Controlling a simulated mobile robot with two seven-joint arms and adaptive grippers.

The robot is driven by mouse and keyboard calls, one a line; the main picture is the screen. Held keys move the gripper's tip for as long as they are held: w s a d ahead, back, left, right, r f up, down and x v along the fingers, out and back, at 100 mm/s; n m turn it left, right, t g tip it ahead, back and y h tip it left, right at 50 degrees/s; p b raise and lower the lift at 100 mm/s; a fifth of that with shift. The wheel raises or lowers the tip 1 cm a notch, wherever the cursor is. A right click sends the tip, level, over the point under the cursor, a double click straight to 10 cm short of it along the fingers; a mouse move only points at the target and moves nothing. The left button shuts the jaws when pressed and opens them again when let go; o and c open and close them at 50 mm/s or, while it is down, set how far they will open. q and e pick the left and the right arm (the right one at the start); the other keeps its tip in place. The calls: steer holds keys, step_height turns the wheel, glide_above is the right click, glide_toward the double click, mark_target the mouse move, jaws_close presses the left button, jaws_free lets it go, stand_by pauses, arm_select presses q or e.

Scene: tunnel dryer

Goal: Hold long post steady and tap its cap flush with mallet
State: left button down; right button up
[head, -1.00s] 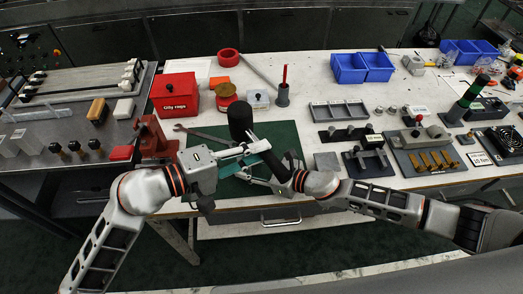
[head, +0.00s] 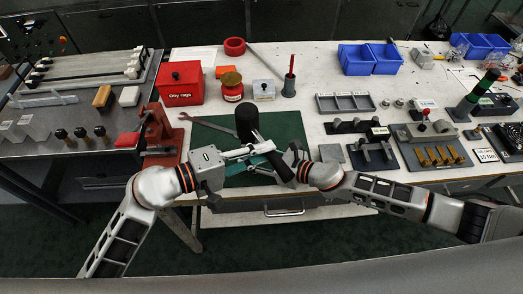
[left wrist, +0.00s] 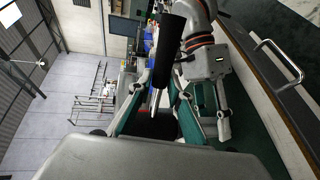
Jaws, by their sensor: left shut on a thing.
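My left gripper (head: 262,148) is shut over the green mat. In the left wrist view its teal-padded fingers (left wrist: 160,118) close around a thin pale shaft (left wrist: 155,103), which I take for the long post; its lower end is hidden. A thick black cylinder (head: 247,122) stands upright just above these fingers, and shows in the left wrist view (left wrist: 171,45). A second dark bar (head: 282,170) slants beside my right gripper (head: 288,160). Which dark piece is the mallet's head or handle, I cannot tell. The right fingers are partly hidden, close beside the left ones.
The green mat (head: 291,124) lies under both grippers. Black fixtures (head: 372,154) stand to the right. A red press (head: 160,135) stands left.

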arm_select(q)
steer(key=shift+r, duration=0.1)
steer(key=shift+f, duration=1.4)
steer(key=shift+a, duration=0.1)
steer(key=shift+r, duration=1.25)
steer(key=shift+r, duration=2.55)
arm_select(e)
steer(key=o, duration=1.1)
